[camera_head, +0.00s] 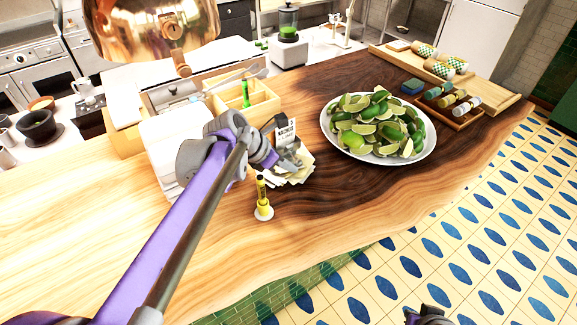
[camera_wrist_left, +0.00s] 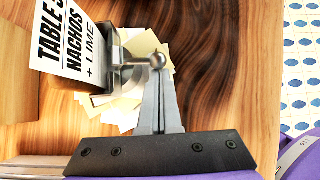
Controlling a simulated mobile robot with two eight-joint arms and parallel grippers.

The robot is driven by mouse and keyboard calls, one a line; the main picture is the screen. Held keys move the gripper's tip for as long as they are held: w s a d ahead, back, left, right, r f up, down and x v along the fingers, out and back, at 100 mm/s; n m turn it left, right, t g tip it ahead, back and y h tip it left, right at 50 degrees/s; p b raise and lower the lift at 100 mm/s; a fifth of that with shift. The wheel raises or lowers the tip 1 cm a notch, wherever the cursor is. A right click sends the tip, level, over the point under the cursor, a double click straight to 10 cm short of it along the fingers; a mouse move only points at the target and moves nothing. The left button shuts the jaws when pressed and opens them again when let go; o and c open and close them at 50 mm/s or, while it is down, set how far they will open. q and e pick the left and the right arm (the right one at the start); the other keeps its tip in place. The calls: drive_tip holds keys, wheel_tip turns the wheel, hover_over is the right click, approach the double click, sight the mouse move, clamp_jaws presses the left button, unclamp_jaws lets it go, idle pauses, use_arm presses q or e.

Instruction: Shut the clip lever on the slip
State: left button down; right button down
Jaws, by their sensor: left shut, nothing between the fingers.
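The order slip (camera_head: 286,133) stands upright in the clip on the wooden counter; in the left wrist view the slip (camera_wrist_left: 66,42) reads "TABLE", "NACHOS + LIME". The metal clip (camera_wrist_left: 108,75) sits over a pile of cream papers. Its lever (camera_wrist_left: 135,64) sticks out to the right and ends in a ball knob (camera_wrist_left: 157,61). My left gripper (camera_wrist_left: 160,85) is shut and empty, with its fingertips at the knob; I cannot tell whether they touch. In the head view my left gripper (camera_head: 288,160) hides part of the clip. A part of my right gripper (camera_head: 428,316) shows at the bottom edge.
A white platter (camera_head: 425,153) of limes stands right of the clip. A yellow marker (camera_head: 262,193) stands upright in front. A wooden box (camera_head: 262,108) and white napkins (camera_head: 165,135) are behind and left. The counter's front right is clear.

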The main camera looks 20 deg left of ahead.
sight(301, 163)
use_arm(q)
drive_tip(key=shift+a+r, duration=0.1)
drive_tip(key=shift+w+r+n+g+h+b, duration=0.1)
drive_tip(key=shift+r+n+g+h+b, duration=0.1)
drive_tip(key=shift+r+n+g+h, duration=0.35)
drive_tip(key=shift+w+r+n+g+h+b, duration=0.1)
drive_tip(key=shift+r+n+g+h+b, duration=0.1)
drive_tip(key=shift+g+h, duration=0.4)
drive_tip(key=shift+s+r, duration=0.1)
drive_tip(key=shift+r, duration=0.05)
drive_tip(key=shift+a+r+p, duration=0.1)
drive_tip(key=shift+r+p, duration=0.3)
drive_tip(key=shift+r, duration=0.25)
